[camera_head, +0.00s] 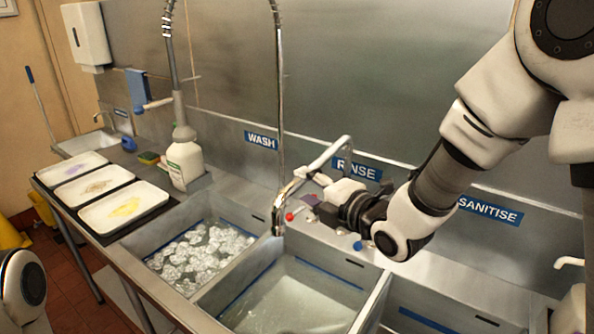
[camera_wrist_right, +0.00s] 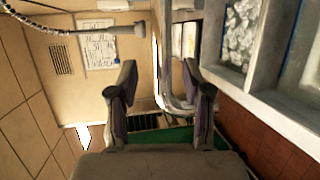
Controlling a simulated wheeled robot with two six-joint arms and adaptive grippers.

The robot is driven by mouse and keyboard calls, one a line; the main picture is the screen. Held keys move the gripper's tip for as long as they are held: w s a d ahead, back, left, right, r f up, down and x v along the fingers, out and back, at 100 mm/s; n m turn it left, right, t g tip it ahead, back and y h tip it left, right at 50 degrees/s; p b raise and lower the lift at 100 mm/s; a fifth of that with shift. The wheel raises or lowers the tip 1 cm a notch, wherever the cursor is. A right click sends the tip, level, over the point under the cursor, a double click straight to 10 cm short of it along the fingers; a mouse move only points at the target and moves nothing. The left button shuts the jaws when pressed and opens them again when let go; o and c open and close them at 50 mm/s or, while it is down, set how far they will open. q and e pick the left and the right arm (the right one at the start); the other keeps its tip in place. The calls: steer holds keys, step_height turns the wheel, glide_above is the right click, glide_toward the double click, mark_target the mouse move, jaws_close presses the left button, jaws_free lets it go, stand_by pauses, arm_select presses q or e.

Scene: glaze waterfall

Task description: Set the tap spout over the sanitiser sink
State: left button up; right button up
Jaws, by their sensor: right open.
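The chrome tap spout (camera_head: 325,156) bends in front of the RINSE label. Its lower end (camera_head: 278,218) points down near the back of the middle sink (camera_head: 285,300), close to the divider with the wash sink. The sanitiser sink (camera_head: 425,318) is at the lower right, under the SANITISE label (camera_head: 490,211), and partly hidden by my right arm. My right gripper (camera_head: 318,196) is beside the spout, partly hidden. In the wrist view the right gripper (camera_wrist_right: 160,98) is open, with a chrome pipe (camera_wrist_right: 168,98) between its fingers, nearer the right one. I cannot tell whether they touch. My left gripper is out of view.
A red knob (camera_head: 290,216) and a blue knob (camera_head: 358,245) are close to my right gripper. A tall spray hose (camera_head: 171,45) loops above. The wash sink (camera_head: 185,298) holds clear glassware. A white bottle (camera_head: 185,160) and trays (camera_head: 122,206) stand left.

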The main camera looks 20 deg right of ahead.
mark_target(301, 185)
steer(key=shift+w+a+p, duration=0.25)
steer(key=shift+w+a, duration=0.1)
steer(key=shift+w, duration=0.25)
steer(key=shift+w+a+p, duration=0.2)
steer(key=shift+w+a, duration=0.15)
steer(key=shift+w, duration=0.25)
steer(key=shift+w+d+f, duration=0.2)
steer(key=shift+w+f, duration=0.15)
steer(key=shift+w, duration=0.25)
steer(key=shift+w+d+f, duration=0.15)
steer(key=shift+w+f, duration=0.2)
steer(key=shift+w, duration=0.2)
steer(key=shift+s+r, duration=0.1)
steer(key=shift+s, duration=0.1)
steer(key=shift+c, duration=0.4)
steer(key=shift+s+a+r, duration=0.15)
steer(key=shift+s+a, duration=0.05)
steer(key=shift+s, duration=0.05)
steer(key=c, duration=0.5)
jaws_close()
